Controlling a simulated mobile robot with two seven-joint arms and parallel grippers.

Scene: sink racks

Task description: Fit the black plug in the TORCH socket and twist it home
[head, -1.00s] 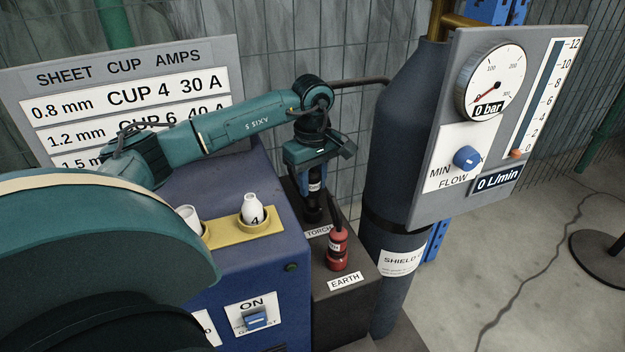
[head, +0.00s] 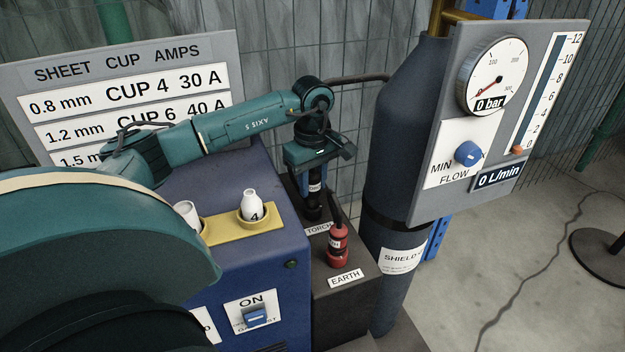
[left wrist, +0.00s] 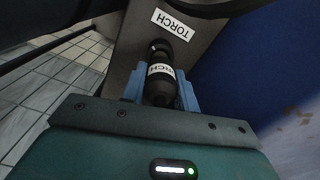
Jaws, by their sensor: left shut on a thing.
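The black plug (left wrist: 160,88), with a white band lettered TORCH, stands upright above the dark panel in the head view (head: 313,212). My left gripper (head: 314,192) is shut on it from above. In the left wrist view its blue fingers (left wrist: 161,96) lie on both sides of the plug. The plug's lower end is at the black TORCH socket (left wrist: 159,48), beside the white TORCH label (left wrist: 173,24). I cannot tell how deep it sits or whether it is turned. The right gripper is not in view.
A red plug (head: 338,246) stands close by at the EARTH label (head: 345,278). A blue cabinet (head: 255,285) with a yellow cup holder (head: 222,231) is to the left. A dark gas cylinder (head: 400,150) and gauge panel (head: 440,205) stand to the right.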

